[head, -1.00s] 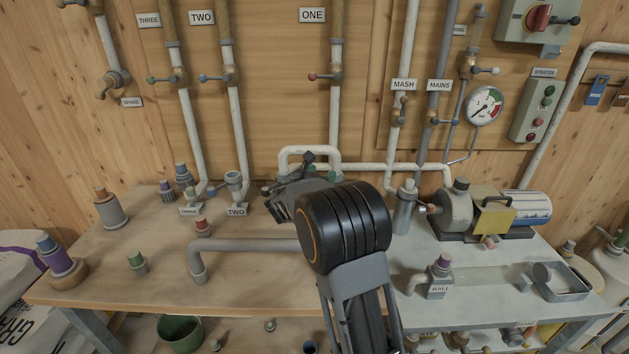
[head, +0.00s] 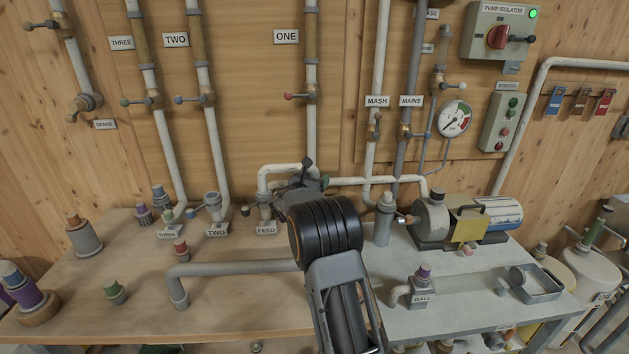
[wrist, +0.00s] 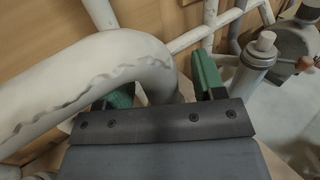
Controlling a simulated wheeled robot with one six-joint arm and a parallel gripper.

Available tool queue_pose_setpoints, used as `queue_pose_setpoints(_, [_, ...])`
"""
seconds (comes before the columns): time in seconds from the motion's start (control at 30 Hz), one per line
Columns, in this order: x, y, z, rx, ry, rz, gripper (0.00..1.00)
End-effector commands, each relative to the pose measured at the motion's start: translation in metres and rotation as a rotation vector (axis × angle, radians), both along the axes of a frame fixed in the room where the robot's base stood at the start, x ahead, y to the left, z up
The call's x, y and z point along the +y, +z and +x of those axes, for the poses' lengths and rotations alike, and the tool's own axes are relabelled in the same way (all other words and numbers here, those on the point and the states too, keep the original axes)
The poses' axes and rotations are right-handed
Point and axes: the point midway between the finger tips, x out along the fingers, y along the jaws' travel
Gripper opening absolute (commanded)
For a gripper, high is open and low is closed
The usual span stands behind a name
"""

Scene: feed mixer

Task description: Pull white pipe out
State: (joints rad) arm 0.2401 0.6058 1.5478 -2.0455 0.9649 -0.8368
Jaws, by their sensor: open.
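The white pipe (head: 278,169) is an upside-down U at the back of the bench. Its left leg goes down to the socket labelled FEED (head: 266,213). Its right leg is mostly hidden behind my gripper (head: 316,181) in the head view. In the wrist view the pipe (wrist: 85,75) bends over from the left and down between the green-padded fingers of my gripper (wrist: 165,85). The fingers are open, one on each side of the descending leg. I cannot tell whether either finger touches it. The lower end of that leg is hidden.
Sockets labelled TWO (head: 214,208) and THREE stand to the left. A grey pipe (head: 225,268) lies in front on the bench. A grey capped cylinder (head: 384,220) and the pump (head: 432,215) stand to the right. Wall pipes with valves rise close behind.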

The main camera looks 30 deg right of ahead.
Motion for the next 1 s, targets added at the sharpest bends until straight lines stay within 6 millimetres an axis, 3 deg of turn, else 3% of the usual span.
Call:
queue_pose_setpoints(0.07, [0.0000,-0.0001,-0.0001,0.000,0.000,0.000,0.63])
queue_pose_setpoints(0.73, [0.0001,-0.0001,-0.0003,0.000,-0.001,0.000,0.00])
queue_pose_setpoints(0.77, [0.0001,-0.0001,-0.0003,0.000,-0.001,0.000,0.32])
queue_pose_setpoints(1.0, [0.0001,0.0000,-0.0003,0.000,-0.001,0.000,0.09])
